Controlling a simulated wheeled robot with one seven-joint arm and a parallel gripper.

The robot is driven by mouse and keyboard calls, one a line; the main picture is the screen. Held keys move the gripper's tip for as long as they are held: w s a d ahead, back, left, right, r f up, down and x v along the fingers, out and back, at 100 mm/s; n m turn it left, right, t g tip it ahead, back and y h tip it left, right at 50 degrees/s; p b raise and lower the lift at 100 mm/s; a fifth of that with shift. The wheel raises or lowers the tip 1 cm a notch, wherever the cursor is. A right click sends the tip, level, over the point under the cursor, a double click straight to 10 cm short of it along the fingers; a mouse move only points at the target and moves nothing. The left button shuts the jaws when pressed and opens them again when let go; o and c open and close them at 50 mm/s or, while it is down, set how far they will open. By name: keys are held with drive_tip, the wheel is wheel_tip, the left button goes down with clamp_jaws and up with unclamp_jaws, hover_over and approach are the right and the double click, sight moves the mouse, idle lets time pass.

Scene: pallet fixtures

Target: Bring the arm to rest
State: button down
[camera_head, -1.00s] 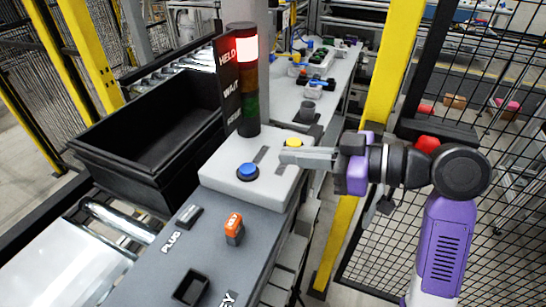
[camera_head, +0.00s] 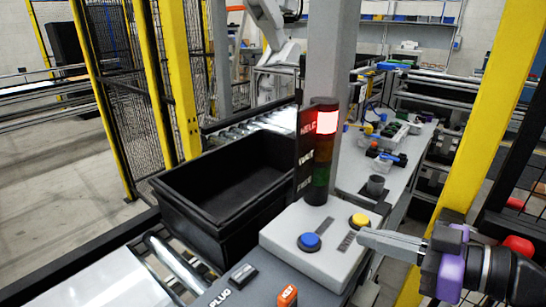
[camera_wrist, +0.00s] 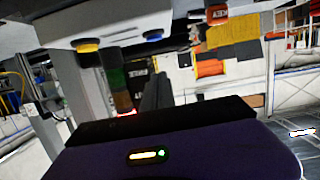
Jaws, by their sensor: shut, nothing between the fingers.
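My gripper (camera_head: 366,239) is at the right of the head view, shut and empty, with its fingers pointing left. Its tips are close to the right side of a light grey control box (camera_head: 318,256). The box has a blue button (camera_head: 309,242) and a yellow button (camera_head: 359,220) on top. I cannot tell whether the fingertips touch the box. My arm reaches in from the lower right edge. In the wrist view, the yellow button (camera_wrist: 88,46) and blue button (camera_wrist: 152,34) show at the top, and the picture is tilted over.
A signal tower (camera_head: 322,150) with its red lamp lit stands behind the box. A black crate (camera_head: 215,238) sits on the rollers at left. An orange key block (camera_head: 287,297) is at the front. A yellow post (camera_head: 494,110) and mesh fence stand at right.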

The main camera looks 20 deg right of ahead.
drive_tip(key=w+d+r+m+t+h, duration=0.4)
drive_tip(key=d+m+t, duration=0.1)
drive_tip(key=d+m, duration=0.15)
drive_tip(key=s+d+f+m+t+h, duration=0.1)
drive_tip(key=s+d+f+m+h, duration=0.2)
drive_tip(key=s+f+m+h, duration=0.35)
drive_tip(key=s+a+f+n+g, duration=0.1)
drive_tip(key=s+a+f+n, duration=0.1)
drive_tip(key=s+a+f, duration=0.3)
drive_tip(key=s+a+f+n+g+y, duration=0.1)
drive_tip(key=s+a+f, duration=0.4)
drive_tip(key=s, duration=0.7)
drive_tip(key=s+a+f+n+g, duration=0.1)
drive_tip(key=s+a+f+n, duration=0.1)
drive_tip(key=s+a+f, duration=0.3)
drive_tip(key=s, duration=0.3)
drive_tip(key=shift+s+a+f+n+g+y, duration=0.15)
drive_tip(key=shift+f+n+g+y, duration=0.15)
drive_tip(key=shift+f+y, duration=0.1)
